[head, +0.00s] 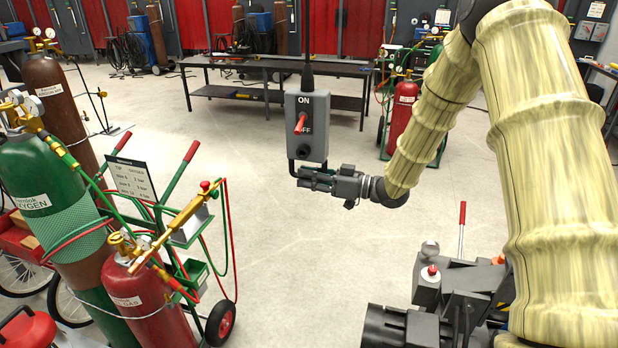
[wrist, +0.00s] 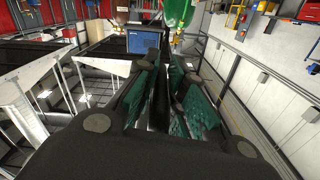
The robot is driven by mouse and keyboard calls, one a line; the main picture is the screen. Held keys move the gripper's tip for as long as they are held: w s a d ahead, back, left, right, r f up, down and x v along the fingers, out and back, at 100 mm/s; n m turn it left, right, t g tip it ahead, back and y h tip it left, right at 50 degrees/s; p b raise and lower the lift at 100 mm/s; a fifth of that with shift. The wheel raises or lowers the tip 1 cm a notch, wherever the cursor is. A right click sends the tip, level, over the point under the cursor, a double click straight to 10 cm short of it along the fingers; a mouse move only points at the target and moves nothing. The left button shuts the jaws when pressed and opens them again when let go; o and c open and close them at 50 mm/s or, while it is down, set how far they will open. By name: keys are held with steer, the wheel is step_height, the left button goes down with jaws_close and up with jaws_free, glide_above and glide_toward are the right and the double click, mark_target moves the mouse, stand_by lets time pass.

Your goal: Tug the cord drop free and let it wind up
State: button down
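The cord drop is a grey switch box (head: 306,126) marked ON and OFF, with a red toggle, hanging upright on a black cord (head: 308,45). A dark loop (head: 291,166) shows under the box. My gripper (head: 312,179) is level with the bottom of this loop, its fingers pointing left. In the wrist view, the two fingers (wrist: 165,95) with teal pads are close together, with dark shapes in the narrow gap. I cannot tell whether the loop is between them. The box is not recognisable in the wrist view.
A cart (head: 165,215) with gas cylinders, hoses and a sign stands at the left, near the box. A low black table (head: 270,62) is behind. A red cylinder (head: 402,118) on another cart stands beyond my arm. The floor below the box is clear.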

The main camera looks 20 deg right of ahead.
steer(key=shift+f, duration=0.1)
step_height(320, 180, down, 10)
steer(key=b, duration=0.6)
steer(key=shift+f, duration=0.1)
